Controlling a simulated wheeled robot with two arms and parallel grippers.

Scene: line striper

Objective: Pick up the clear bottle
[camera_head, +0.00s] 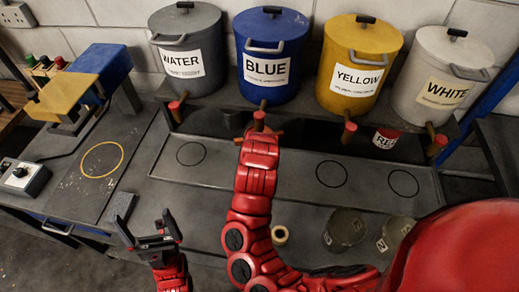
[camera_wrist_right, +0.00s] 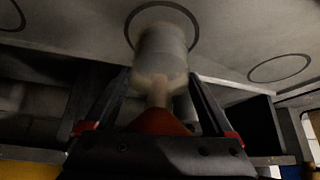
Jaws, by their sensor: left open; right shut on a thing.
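The clear bottle (camera_wrist_right: 162,50) is translucent and whitish. In the right wrist view it stands out between the two dark fingers of my right gripper (camera_wrist_right: 163,82), over a dark circle on the grey tray. Its narrow neck and a red cone-shaped part (camera_wrist_right: 158,122) lie between the fingers, nearer the palm. The right gripper is shut on the bottle; whether the bottle touches the tray I cannot tell. In the head view my right arm hides the bottle. My left gripper (camera_head: 147,222) is open and empty at the lower left, above the bench's front.
Grey WATER (camera_head: 185,65), blue BLUE (camera_head: 268,70), yellow YELLOW (camera_head: 358,78) and white WHITE (camera_head: 442,88) tanks stand on a shelf with taps in front. The tray (camera_head: 280,180) has empty circles. Two dark cups (camera_head: 345,228) (camera_head: 395,232) and a small ring (camera_head: 280,235) sit nearer.

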